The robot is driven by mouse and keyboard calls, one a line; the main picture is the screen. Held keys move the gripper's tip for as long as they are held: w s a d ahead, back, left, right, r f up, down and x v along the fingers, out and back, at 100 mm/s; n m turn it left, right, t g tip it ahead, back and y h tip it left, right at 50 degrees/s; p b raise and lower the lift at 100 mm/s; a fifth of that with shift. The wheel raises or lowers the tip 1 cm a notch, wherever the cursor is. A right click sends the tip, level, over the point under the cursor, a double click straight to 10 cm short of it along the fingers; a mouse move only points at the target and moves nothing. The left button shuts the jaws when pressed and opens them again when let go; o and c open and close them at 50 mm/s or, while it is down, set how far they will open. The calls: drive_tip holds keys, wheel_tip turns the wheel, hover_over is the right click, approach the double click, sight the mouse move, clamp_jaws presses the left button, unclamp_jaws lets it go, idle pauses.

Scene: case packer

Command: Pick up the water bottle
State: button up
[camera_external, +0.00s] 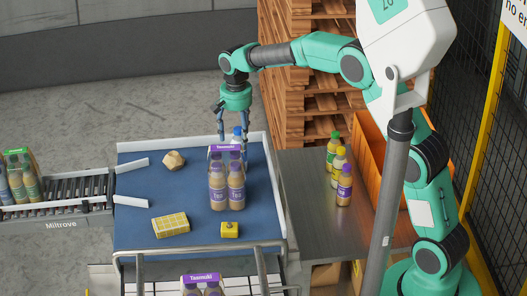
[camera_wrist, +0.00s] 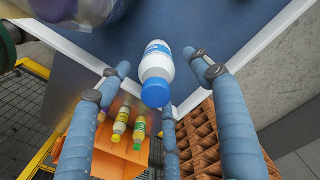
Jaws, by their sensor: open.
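The water bottle (camera_external: 237,133) stands on the blue table, partly hidden behind the pack of purple-labelled bottles. In the wrist view the water bottle (camera_wrist: 157,75) shows a white body with a blue label and a blue cap. My gripper (camera_external: 233,130) points down above and around the bottle's upper part. In the wrist view my gripper (camera_wrist: 156,64) has its blue fingers spread, with the bottle between them. Gaps show between the side fingers and the bottle. The bottle's base is hidden in the external view.
The purple-labelled bottle pack (camera_external: 218,187) stands close in front of the water bottle. A beige lump (camera_external: 173,160), a yellow checked block (camera_external: 171,225) and a small yellow item (camera_external: 229,230) lie on the blue table (camera_external: 137,226). Several bottles (camera_external: 338,165) stand on the grey side table.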

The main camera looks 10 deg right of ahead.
drive_tip(key=shift+f, duration=1.15)
drive_tip(key=shift+f, duration=0.1)
drive_tip(key=shift+d+f, duration=0.15)
drive_tip(key=shift+f, duration=1.1)
drive_tip(key=shift+d+f, duration=0.1)
drive_tip(key=shift+f, duration=1.15)
drive_tip(key=c, duration=1.5)
